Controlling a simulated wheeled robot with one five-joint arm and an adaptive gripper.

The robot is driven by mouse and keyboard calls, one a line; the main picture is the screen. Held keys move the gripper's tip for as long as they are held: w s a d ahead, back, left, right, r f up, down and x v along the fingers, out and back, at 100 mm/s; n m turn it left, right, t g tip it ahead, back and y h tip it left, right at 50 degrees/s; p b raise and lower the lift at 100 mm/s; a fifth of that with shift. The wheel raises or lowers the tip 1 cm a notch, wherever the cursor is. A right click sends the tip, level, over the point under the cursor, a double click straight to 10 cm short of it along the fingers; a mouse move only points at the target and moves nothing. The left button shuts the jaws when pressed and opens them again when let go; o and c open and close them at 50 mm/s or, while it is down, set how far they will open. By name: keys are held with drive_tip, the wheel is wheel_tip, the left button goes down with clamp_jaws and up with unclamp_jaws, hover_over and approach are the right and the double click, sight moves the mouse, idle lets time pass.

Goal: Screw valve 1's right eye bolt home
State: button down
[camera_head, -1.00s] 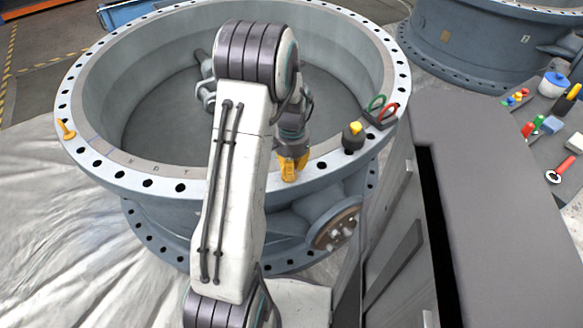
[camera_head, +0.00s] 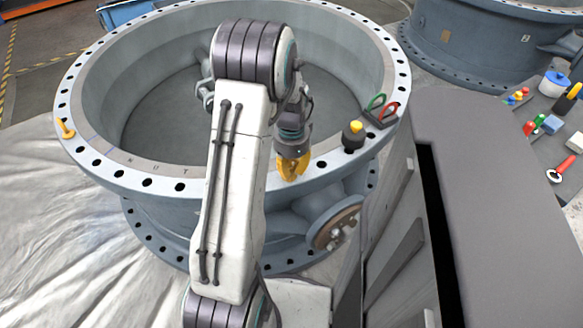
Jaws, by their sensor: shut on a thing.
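Valve 1 (camera_head: 95,165) is the large grey-blue ring with a flange full of bolt holes, in front of me. A yellow-orange eye bolt (camera_head: 65,128) stands in its flange at the far left. My gripper (camera_head: 292,168) is over the right front part of the flange, pointing down. Its yellow-orange fingers are shut at the flange top, on what I take to be the right eye bolt. The bolt and its hole are mostly hidden, so I cannot tell how deep it sits.
A dark object with a yellow top (camera_head: 354,135) and a holder with red and green handles (camera_head: 380,112) stand on the flange to the right. A side flange (camera_head: 337,228) juts out below. A grey cabinet (camera_head: 480,150) is close at right. Another valve (camera_head: 470,45) stands behind.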

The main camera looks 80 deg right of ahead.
idle(0.3)
drive_tip(key=c, duration=1.1)
unclamp_jaws()
drive_tip(key=shift+r, duration=0.1)
wheel_tip(320, 180, up, 12)
drive_tip(key=shift+f, duration=0.15)
idle(0.3)
